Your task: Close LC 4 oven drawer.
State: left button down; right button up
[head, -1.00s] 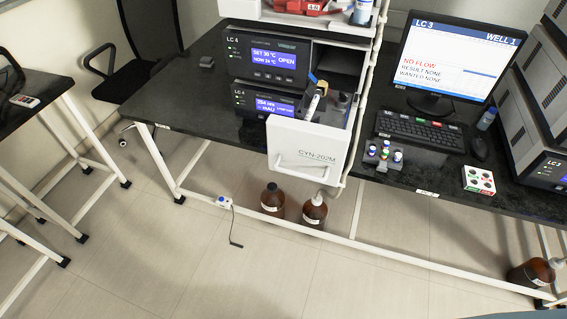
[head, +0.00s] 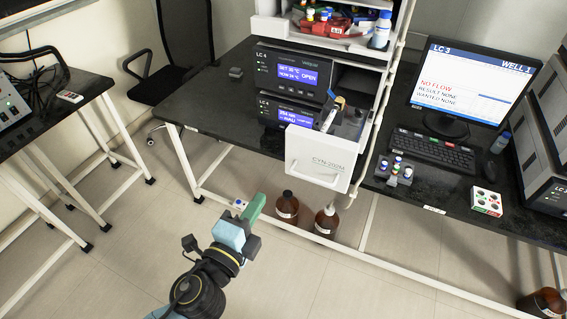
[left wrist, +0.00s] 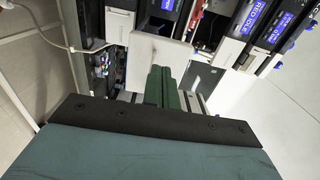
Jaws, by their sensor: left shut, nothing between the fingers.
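The LC 4 oven drawer (head: 318,160) is a white-fronted box labelled CYN-202M with a handle bar. It is pulled out from the LC 4 stack, and the upper LC 4 unit (head: 288,68) reads OPEN. A column or similar part lies in the drawer's top. In the left wrist view a pale panel, likely the drawer front (left wrist: 160,50), shows beyond my fingers. My left gripper (head: 258,203) is shut and empty, with green fingers, below and left of the drawer and apart from it in the head view. My right gripper is not in view.
Brown bottles (head: 287,207) stand on the floor below the drawer. A white table rail (head: 400,277) runs low along the bench. A monitor (head: 468,82), keyboard (head: 430,150) and vial rack (head: 394,175) are to the right. Floor in front is open.

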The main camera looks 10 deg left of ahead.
aim_at(287, 156)
pick_arm(q)
jog(key=p+x, duration=0.1)
jog(key=x, duration=0.9)
jog(key=shift+w+d+p, duration=0.15)
jog(key=shift+w+p, duration=0.2)
jog(key=shift+w, duration=0.05)
jog(key=shift+w+d, duration=0.15)
jog(key=shift+w, duration=0.35)
